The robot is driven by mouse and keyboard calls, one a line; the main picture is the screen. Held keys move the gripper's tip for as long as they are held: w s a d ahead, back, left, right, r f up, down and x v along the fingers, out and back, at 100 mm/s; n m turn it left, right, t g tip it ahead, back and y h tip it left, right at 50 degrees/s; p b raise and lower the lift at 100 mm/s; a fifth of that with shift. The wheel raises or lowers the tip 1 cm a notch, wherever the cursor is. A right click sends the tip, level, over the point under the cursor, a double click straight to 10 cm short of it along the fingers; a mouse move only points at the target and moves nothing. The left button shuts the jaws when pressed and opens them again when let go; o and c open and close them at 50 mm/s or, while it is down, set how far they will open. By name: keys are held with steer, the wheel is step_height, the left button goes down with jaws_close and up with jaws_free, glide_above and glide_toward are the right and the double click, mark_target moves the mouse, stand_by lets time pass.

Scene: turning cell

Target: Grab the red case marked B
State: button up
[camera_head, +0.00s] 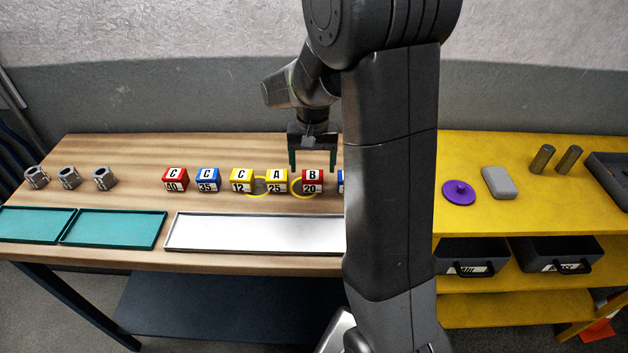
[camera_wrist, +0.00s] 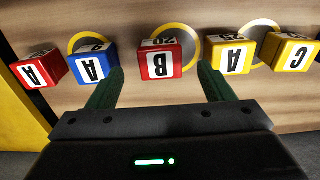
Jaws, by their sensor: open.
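The red case marked B (camera_head: 312,181) stands on the wooden table, in the row of coloured cases, with 20 on its front. In the wrist view the same red case (camera_wrist: 160,60) shows upside down, roughly centred ahead of the fingers. My gripper (camera_head: 313,163) is open and empty, above and behind the case in the head view. In the wrist view my gripper's green fingers (camera_wrist: 160,80) are spread to either side of the case's line, and I cannot tell how far off it is.
A yellow case marked A (camera_head: 276,181) stands close left of it. A blue case marked A (camera_wrist: 94,62) stands on its other side, mostly hidden by my arm in the head view. Yellow rings (camera_head: 302,189) lie on the table. A white tray (camera_head: 255,246) lies in front.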

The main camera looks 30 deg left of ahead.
mark_target(313, 175)
steer(key=shift+w+a+f+p, duration=0.1)
steer(key=shift+f+p, duration=0.15)
steer(key=shift+f, duration=1.05)
steer(key=shift+w+f+p, duration=0.1)
steer(key=shift+f+p, duration=0.1)
steer(key=shift+f, duration=1.1)
steer(key=c, duration=1.2)
